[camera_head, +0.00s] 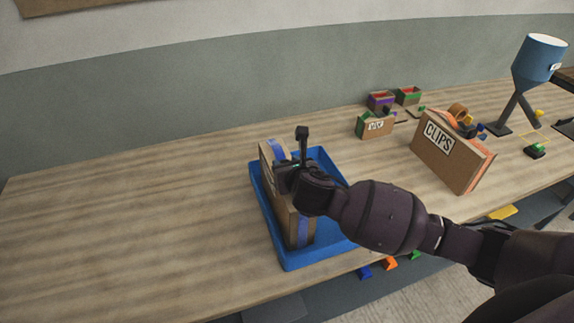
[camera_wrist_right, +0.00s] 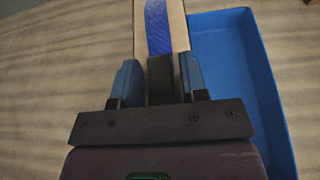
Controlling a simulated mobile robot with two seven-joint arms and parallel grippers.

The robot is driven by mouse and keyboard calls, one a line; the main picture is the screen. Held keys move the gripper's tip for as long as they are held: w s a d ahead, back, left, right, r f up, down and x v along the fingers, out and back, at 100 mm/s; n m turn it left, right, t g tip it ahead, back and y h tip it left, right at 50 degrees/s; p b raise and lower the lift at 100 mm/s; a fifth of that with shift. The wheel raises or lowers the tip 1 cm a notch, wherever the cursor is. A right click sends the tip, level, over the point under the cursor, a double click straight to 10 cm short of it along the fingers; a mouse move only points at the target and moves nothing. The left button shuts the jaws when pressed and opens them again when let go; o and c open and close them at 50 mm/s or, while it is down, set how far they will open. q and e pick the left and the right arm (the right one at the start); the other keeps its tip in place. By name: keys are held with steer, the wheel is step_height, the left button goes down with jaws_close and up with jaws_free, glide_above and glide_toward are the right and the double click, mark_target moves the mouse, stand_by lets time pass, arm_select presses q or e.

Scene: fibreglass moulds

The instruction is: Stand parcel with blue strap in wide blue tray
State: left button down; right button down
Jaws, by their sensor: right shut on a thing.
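The parcel with the blue strap (camera_head: 300,226) is a brown cardboard box standing on its narrow side in the wide blue tray (camera_head: 288,262), along the tray's left part. In the right wrist view the parcel (camera_wrist_right: 176,22) runs up between the fingers, its blue strap along the top face. The blue tray (camera_wrist_right: 236,75) lies to its right there. My right gripper (camera_head: 290,172) is shut on the parcel near its upper edge; its fingers also show in the right wrist view (camera_wrist_right: 160,85). My arm hides part of the parcel and tray. Whether the parcel touches the tray floor is hidden. My left gripper is not in view.
A box marked CLIPS (camera_head: 452,152) stands at the right, with a smaller labelled box (camera_head: 375,126) and small open boxes (camera_head: 408,96) behind. A blue hopper (camera_head: 538,62) stands at the far right. The table (camera_head: 130,225) left of the tray is clear.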

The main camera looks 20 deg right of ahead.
stand_by(0.3)
steer(key=c, duration=1.1)
jaws_free()
steer(key=shift+f, duration=0.2)
steer(key=o, duration=0.5)
steer(key=shift+c, duration=0.2)
steer(key=shift+r, duration=0.15)
steer(key=b+v, duration=0.1)
steer(key=v, duration=1.1)
steer(key=shift+s, duration=0.1)
